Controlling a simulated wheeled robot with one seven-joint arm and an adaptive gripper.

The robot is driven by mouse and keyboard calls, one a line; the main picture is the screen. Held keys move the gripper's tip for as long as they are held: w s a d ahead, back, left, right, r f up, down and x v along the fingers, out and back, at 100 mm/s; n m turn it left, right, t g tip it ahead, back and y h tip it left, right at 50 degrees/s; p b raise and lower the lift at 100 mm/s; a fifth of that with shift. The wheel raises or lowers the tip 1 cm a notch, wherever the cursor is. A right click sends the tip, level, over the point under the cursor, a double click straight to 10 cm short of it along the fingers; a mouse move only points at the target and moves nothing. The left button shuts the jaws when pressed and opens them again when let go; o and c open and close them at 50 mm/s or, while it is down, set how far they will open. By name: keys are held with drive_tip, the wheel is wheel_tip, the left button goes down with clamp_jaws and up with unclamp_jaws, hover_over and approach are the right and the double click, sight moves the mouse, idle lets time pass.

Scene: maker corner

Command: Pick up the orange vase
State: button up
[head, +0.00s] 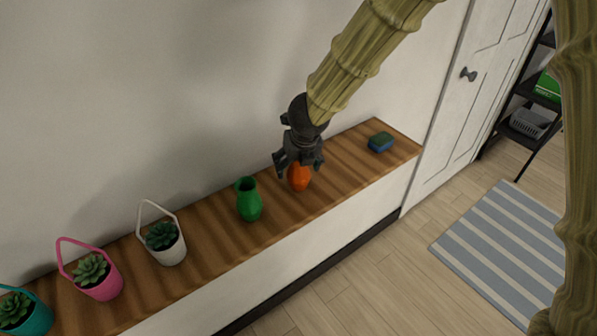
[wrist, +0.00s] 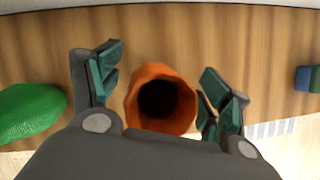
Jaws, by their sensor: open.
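The orange vase (head: 299,178) stands upright on the wooden shelf top, partly hidden by my gripper in the head view. In the wrist view the orange vase (wrist: 160,98) is seen from above, with its dark round mouth facing the camera. My gripper (head: 298,162) is directly over and around the vase's upper part, pointing down. In the wrist view my gripper (wrist: 160,92) is open, with one green-padded finger on each side of the vase. A gap shows on the left; the right finger is very close to the rim, and I cannot tell whether it touches.
A green vase (head: 249,200) stands just left of the orange vase. A blue and green sponge-like block (head: 381,142) lies to the right on the wooden shelf (head: 345,160). Potted succulents in white (head: 166,245), pink (head: 98,279) and teal (head: 25,314) baskets stand farther left. The wall is close behind.

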drive_tip(key=shift+w+f, duration=0.15)
drive_tip(key=shift+f, duration=0.25)
drive_tip(key=c, duration=1.1)
drive_tip(key=shift+a+r, duration=0.1)
drive_tip(key=shift+r, duration=0.05)
